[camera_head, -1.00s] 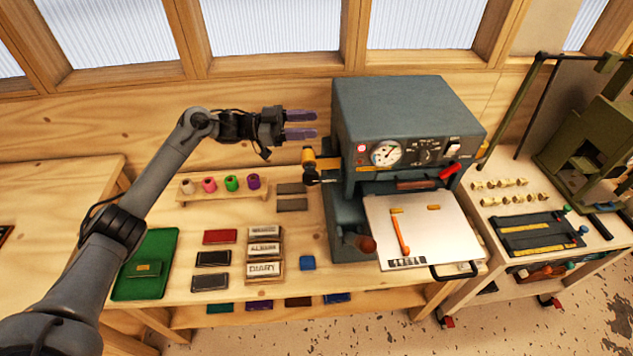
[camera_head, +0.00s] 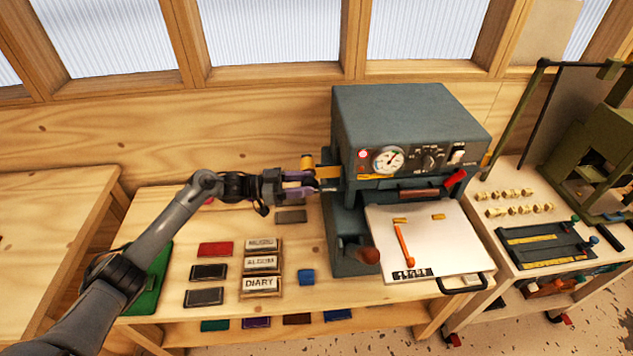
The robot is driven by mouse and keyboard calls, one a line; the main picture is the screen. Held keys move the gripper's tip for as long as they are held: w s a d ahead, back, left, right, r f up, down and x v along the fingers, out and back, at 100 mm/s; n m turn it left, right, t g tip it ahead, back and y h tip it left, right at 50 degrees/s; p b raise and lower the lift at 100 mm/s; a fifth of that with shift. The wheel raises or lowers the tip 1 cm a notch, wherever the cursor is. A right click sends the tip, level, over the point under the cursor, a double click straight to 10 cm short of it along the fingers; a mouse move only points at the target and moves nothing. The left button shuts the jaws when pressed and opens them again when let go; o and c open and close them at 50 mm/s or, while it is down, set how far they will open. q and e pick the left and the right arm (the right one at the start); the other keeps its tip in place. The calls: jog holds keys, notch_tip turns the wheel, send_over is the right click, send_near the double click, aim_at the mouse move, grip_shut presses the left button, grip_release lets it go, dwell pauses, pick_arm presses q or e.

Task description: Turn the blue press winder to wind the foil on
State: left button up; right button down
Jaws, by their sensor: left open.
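The blue-grey press (camera_head: 405,118) stands on the wooden bench. A gold foil roll (camera_head: 308,163) sticks out of its left side, with the orange-gold foil band (camera_head: 328,172) running toward the press. My left gripper (camera_head: 302,185) is open, its purple fingers pointing right at the press's left side, just below the foil roll. The dark winder knob is mostly hidden at the fingertips; I cannot tell if the fingers touch it. My right gripper is not in view.
The press's pale plate (camera_head: 440,240) holds an orange-handled tool (camera_head: 404,245). Stamp blocks (camera_head: 262,263), a blue block (camera_head: 307,277) and dark and red pads (camera_head: 215,249) lie on the bench.

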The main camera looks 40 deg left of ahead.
aim_at(316, 182)
pick_arm(q)
jog(key=shift+x, duration=2)
grip_shut()
jog(key=shift+r+p, duration=0.15)
jog(key=shift+p, duration=0.2)
jog(key=g+y+p, duration=0.2)
jog(key=p, duration=0.1)
jog(key=shift+w, duration=0.15)
jog(key=shift+d+g+y+p, duration=0.1)
jog(key=shift+g+y+p, duration=0.25)
jog(key=shift+p, duration=0.25)
jog(key=shift+f+y, duration=0.25)
jog(key=shift+f, duration=0.25)
